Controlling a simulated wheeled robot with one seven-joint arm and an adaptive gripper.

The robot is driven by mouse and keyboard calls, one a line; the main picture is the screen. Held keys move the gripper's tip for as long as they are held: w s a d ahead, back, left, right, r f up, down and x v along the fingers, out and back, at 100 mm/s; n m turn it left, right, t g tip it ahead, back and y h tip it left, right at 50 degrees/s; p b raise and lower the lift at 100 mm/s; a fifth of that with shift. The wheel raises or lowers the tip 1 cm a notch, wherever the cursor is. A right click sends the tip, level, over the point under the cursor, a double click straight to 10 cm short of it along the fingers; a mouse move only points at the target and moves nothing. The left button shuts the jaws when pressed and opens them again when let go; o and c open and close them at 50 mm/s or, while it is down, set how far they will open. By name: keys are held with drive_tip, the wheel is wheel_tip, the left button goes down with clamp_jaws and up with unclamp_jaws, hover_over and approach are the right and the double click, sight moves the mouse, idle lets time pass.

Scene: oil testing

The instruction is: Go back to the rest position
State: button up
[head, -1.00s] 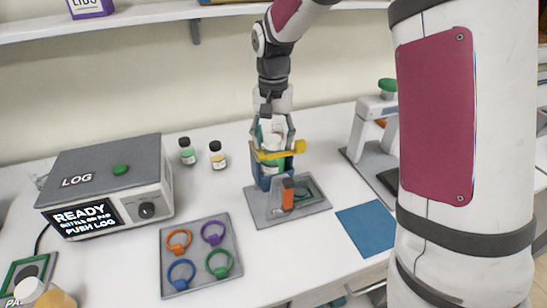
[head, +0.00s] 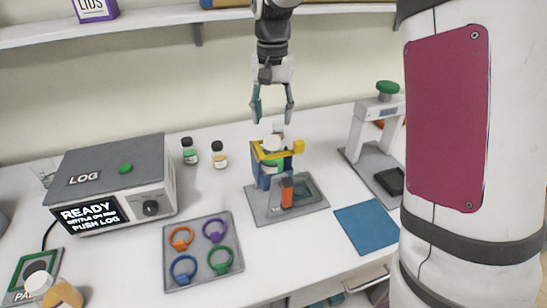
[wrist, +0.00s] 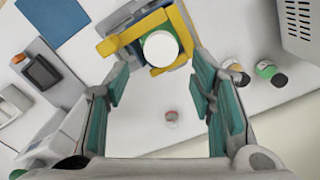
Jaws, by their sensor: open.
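My gripper (head: 272,112) is open and empty, with teal finger pads, above the blue and yellow fixture (head: 266,170). The fixture stands on a grey base plate (head: 262,213) and holds a white-capped bottle (head: 271,146) with a green band. In the wrist view the bottle's round white cap (wrist: 160,48) lies ahead between my fingertips (wrist: 163,85), inside the yellow frame (wrist: 182,25). The fingers are apart from the bottle.
A LOG box (head: 110,182) reading READY stands at left, with two small bottles (head: 205,154) beside it. A tray (head: 203,280) of coloured rings, a blue mat (head: 367,227) and a green-knobbed press (head: 378,125) surround the fixture. A shelf (head: 150,17) runs along the wall.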

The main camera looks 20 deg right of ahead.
idle(0.4)
drive_tip(key=s+r+n+t, duration=0.3)
drive_tip(key=s+r, duration=0.6)
drive_tip(key=s, duration=0.5)
drive_tip(key=s+f+n+t, duration=0.1)
drive_tip(key=s+n+t, duration=0.1)
drive_tip(key=s, duration=1.1)
drive_tip(key=shift+s+f+n+t, duration=0.3)
drive_tip(key=shift+s+n, duration=0.05)
drive_tip(key=shift+n, duration=0.15)
drive_tip(key=shift+c, duration=0.5)
